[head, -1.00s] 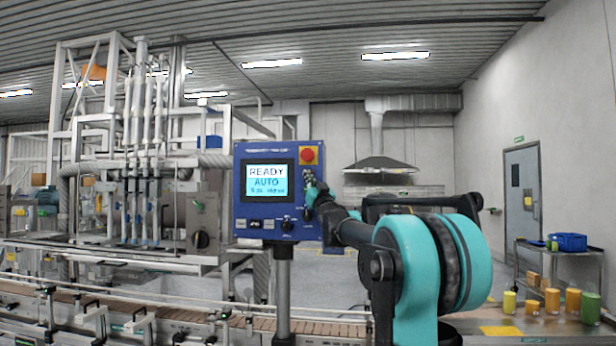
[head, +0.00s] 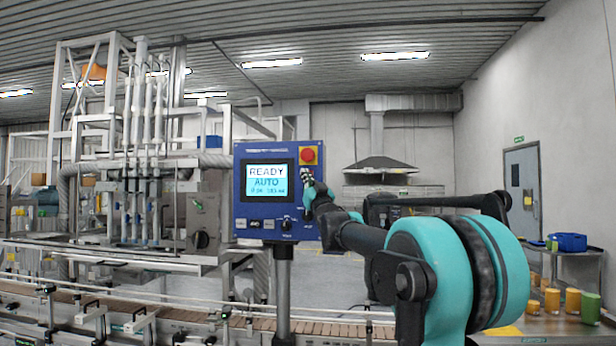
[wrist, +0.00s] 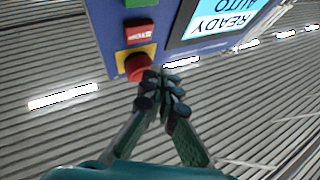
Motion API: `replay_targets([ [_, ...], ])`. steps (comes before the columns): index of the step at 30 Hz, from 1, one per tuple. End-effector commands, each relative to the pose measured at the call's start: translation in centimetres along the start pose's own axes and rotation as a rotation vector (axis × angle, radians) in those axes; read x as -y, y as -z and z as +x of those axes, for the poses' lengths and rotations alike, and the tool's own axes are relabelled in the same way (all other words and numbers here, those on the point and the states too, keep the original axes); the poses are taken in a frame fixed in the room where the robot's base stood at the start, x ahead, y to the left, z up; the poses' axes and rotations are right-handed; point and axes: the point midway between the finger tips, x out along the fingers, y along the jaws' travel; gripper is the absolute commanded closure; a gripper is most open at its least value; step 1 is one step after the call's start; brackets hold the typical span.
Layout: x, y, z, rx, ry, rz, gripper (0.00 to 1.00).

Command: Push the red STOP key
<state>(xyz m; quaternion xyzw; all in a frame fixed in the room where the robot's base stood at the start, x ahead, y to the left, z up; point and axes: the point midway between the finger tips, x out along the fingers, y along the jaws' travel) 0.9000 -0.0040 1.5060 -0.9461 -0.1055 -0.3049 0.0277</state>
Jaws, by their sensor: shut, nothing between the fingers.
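The red STOP key (wrist: 141,33) is a small rectangular key on the blue control panel (head: 265,228). In the wrist view it appears upside down, between a green key (wrist: 140,3) and a red mushroom button (wrist: 138,67) on a yellow plate. My gripper (wrist: 162,84) is shut and empty. Its fingertips appear just beside the mushroom button and below the STOP key in that picture; I cannot tell whether they touch the panel. In the head view my gripper (head: 307,178) is at the panel's right side, below the mushroom button (head: 308,155), and the STOP key is hidden or too small.
The panel's screen (head: 267,182) reads READY and AUTO. Knobs and small keys line its lower edge. A conveyor (head: 180,314) runs below. A side table at the right holds several yellow and green cups (head: 590,307). In the wrist view, ceiling lies behind the fingers.

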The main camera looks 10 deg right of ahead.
Motion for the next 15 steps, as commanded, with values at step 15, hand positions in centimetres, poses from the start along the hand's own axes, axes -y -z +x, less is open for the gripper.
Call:
replay_targets([
  [15, 0.84, 0.86, -1.19, 0.000, 0.000, -0.001, 1.00],
])
